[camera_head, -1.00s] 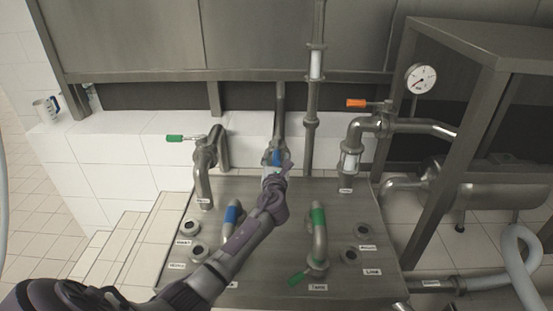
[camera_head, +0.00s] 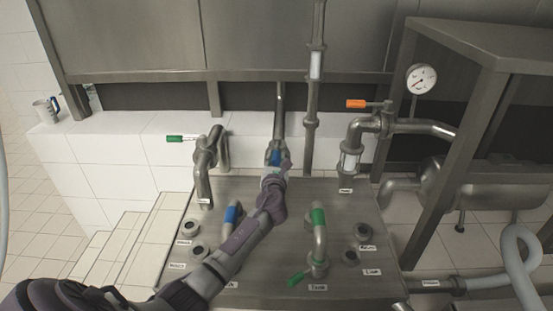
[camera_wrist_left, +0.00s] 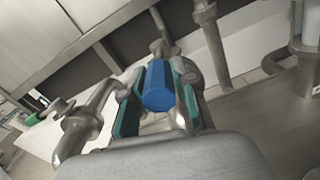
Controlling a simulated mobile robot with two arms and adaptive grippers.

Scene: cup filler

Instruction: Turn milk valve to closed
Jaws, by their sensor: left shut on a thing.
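A blue valve handle (camera_head: 275,157) sits on the middle pipe at the back of the steel panel. My left gripper (camera_head: 275,168) reaches up to it from the front and hides part of it. In the left wrist view the blue handle (camera_wrist_left: 158,88) lies between the two green-lined fingers, and the gripper is shut on it. The valve body behind it is mostly hidden, and I cannot read a milk label. A green-handled valve (camera_head: 181,138) stands to the left and an orange-handled valve (camera_head: 356,104) to the right. My right gripper is not in view.
The steel panel (camera_head: 292,195) carries a blue-banded pipe (camera_head: 231,214), a green-banded pipe (camera_head: 319,217) with a green handle, and several capped ports. A gauge (camera_head: 421,80) and steel frame stand at right. A mug (camera_head: 46,109) stands on the tiled ledge at left.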

